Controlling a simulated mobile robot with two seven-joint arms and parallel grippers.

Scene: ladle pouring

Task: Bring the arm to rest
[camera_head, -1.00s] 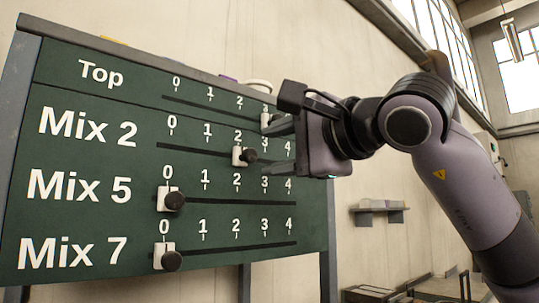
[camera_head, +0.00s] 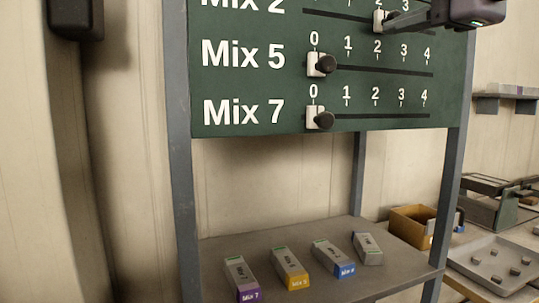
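A dark green slider board (camera_head: 245,90) fills the upper part of the head view, cut off at the top. The Mix 5 slider (camera_head: 315,65) and the Mix 7 slider (camera_head: 313,117) both sit at 0. The Mix 2 slider (camera_head: 379,20) is at 2. My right gripper (camera_head: 408,20) is at the top right, partly out of frame. Its lower finger is close to the Mix 2 knob; contact cannot be judged. The fingers stood apart a second ago, and only the lower one shows now.
Below the board, a grey shelf (camera_head: 300,240) bears several small boxes with coloured ends, one being the purple Mix 7 box (camera_head: 241,278). A cardboard box (camera_head: 411,225) and a grey tray (camera_head: 490,262) with small blocks stand at right. Space between board and shelf is clear.

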